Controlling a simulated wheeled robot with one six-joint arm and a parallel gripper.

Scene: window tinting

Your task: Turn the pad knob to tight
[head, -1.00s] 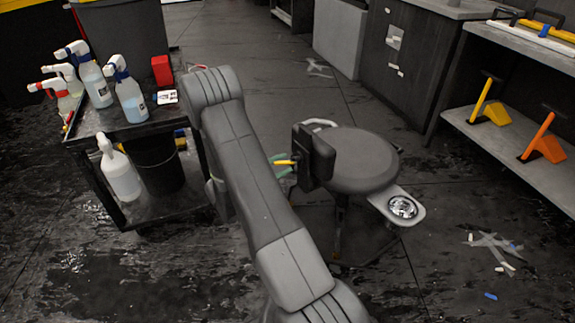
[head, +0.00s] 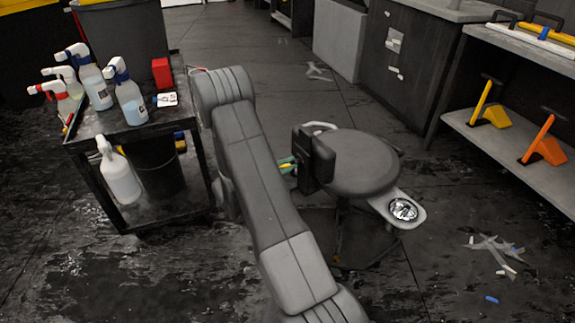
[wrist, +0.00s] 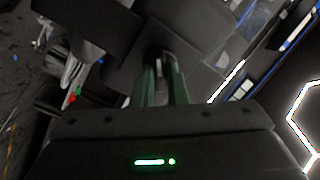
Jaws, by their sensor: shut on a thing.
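A dark stool with a round seat (head: 365,163) stands right of my arm in the head view. Its upright dark pad (head: 315,157) is at the seat's left side. My gripper (head: 286,165) is mostly hidden behind my arm, with a bit of green finger showing just left of the pad. In the wrist view, the two green fingers (wrist: 161,80) are closed around a small greyish part, which looks like the pad knob (wrist: 158,68), against dark surfaces. The knob's marking and turn angle cannot be read.
A black cart (head: 104,190) with several spray bottles stands left of my arm. A shelf unit (head: 500,140) with yellow and orange tools is at the right. A metal tray (head: 402,210) sticks out from the stool. Tape scraps (head: 492,249) lie on the floor.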

